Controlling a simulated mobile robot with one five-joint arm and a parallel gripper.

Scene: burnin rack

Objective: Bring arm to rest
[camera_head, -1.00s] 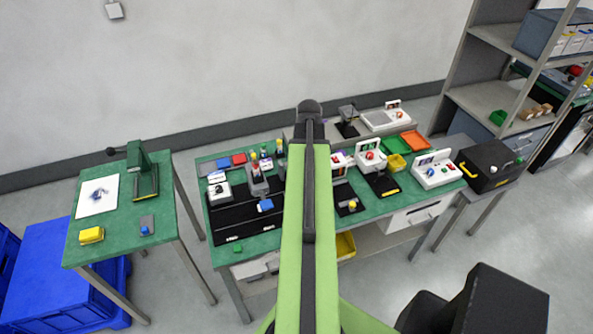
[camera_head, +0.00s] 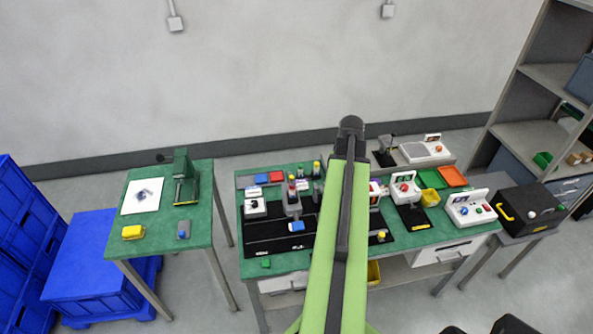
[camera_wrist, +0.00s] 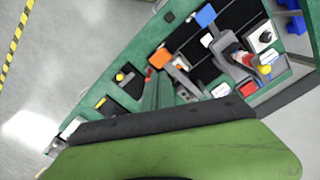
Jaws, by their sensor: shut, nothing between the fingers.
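My arm's long green link (camera_head: 340,240) rises through the middle of the head view, with a black joint (camera_head: 350,123) at its top. It covers part of the green workbench (camera_head: 285,262) behind it. My gripper's fingers do not show in either view. In the wrist view, a broad green and black part of my arm (camera_wrist: 180,150) fills the bottom, and the workbench (camera_wrist: 110,68) lies beyond it, tilted.
A side table (camera_head: 140,215) stands at the left, with blue crates (camera_head: 90,265) beside it. A black case (camera_head: 530,208) and a grey shelf (camera_head: 535,75) stand at the right. Bare floor (camera_head: 205,285) shows between the tables. A yellow-black floor stripe (camera_wrist: 15,45) shows in the wrist view.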

